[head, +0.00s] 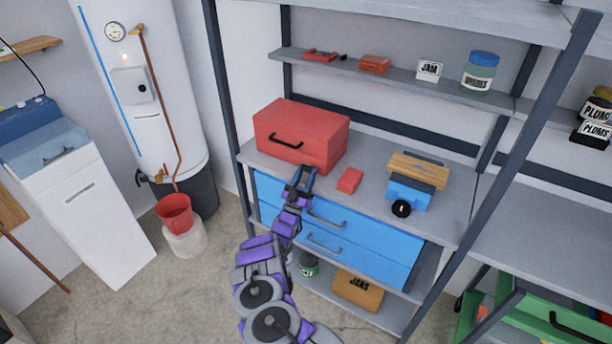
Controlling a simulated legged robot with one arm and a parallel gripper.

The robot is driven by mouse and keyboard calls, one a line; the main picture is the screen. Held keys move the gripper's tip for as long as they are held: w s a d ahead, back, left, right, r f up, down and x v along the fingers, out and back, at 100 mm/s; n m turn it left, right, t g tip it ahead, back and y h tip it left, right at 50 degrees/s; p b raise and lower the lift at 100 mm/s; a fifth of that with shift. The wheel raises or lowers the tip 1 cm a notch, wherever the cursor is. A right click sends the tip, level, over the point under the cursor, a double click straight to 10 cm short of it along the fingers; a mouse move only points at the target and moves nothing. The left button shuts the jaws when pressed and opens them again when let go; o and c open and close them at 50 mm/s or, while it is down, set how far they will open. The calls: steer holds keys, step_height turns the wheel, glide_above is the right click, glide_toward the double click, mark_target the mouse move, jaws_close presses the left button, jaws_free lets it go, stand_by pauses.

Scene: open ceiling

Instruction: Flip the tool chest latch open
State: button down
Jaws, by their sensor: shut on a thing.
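A red tool chest (302,133) with a black handle (287,141) on its front stands on the grey shelf, and its lid looks closed. My gripper (303,172) is at the lower right of the chest's front, with its fingertips close to the red face. It is shut on a small part there, which I take to be the latch. The fingers hide that part, so I cannot see the latch itself or how it is turned.
A small red box (350,181) lies just right of my gripper. A blue item with a wooden top (416,171) stands further right on the shelf (375,192). Blue drawers (338,226) are below. A dark upright post (226,92) is left of the chest.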

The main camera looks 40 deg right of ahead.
steer(key=c, duration=0.6)
jaws_free()
steer(key=shift+a, duration=0.1)
steer(key=b+v, duration=0.1)
steer(key=v, duration=1.1)
steer(key=shift+f, duration=0.1)
